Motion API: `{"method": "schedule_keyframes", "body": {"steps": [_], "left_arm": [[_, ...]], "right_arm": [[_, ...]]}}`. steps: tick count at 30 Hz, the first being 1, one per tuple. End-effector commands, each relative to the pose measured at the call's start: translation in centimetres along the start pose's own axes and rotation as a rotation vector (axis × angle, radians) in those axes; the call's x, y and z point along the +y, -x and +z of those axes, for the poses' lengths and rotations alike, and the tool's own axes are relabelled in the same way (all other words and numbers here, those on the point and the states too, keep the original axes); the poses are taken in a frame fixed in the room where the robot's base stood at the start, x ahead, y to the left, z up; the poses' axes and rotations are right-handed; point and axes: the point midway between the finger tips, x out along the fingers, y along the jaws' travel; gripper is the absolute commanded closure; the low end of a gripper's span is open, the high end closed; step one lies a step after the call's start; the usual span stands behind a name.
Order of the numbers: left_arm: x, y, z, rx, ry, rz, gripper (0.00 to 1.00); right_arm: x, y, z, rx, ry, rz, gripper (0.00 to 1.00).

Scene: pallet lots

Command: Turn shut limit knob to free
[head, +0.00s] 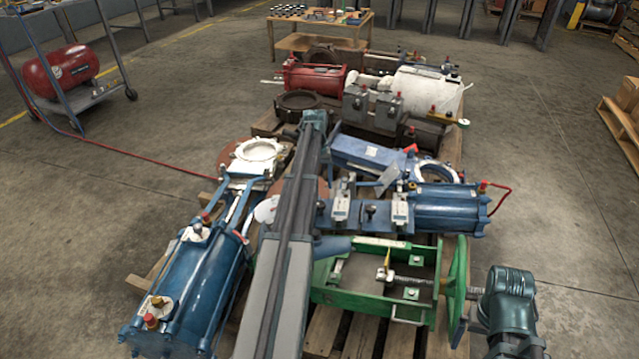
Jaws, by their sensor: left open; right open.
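No part that I can make out as the shut limit knob is labelled legibly; several small coloured caps could be it. A blue cylinder actuator (190,280) at the lower left has a red cap (151,321) and a yellow cap (157,301) at its near end. A second blue actuator (445,207) lies at the centre right, with a small red cap (483,186) at its right end. An open green housing (370,303) has a threaded rod (410,281) and a green handwheel (457,290). Neither gripper can be made out.
A long grey and black beam (285,240) crosses the middle and hides parts behind it. A dark teal motor-like body (510,303) is at the lower right. Red and white cylinders (315,78) lie farther back. Open floor (560,230) is on the right; a red hose (150,157) runs left.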

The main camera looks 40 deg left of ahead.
Motion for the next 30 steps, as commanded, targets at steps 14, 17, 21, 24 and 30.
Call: {"method": "schedule_keyframes", "body": {"steps": [14, 17, 21, 24, 30], "left_arm": [[0.0, 5.7, 0.0, 0.0, 0.001, 0.0, 0.24], [0.0, 5.6, 0.0, 0.0, 0.0, 0.0, 0.24], [0.0, 5.6, 0.0, 0.0, 0.001, 0.0, 0.24], [0.0, 5.5, 0.0, 0.0, 0.0, 0.0, 0.24], [0.0, 4.9, 0.0, 0.0, 0.0, 0.0, 0.24]], "right_arm": [[0.6, 5.6, 0.3, 0.0, 0.013, 0.0, 0.0], [0.6, 5.6, 0.3, 0.0, 0.013, 0.0, 0.0], [0.6, 5.5, 0.3, 0.0, 0.013, 0.0, 0.0], [0.6, 5.5, 0.3, 0.0, 0.013, 0.0, 0.0], [0.5, 4.8, 0.3, 0.0, 0.012, 0.0, 0.0]]}}
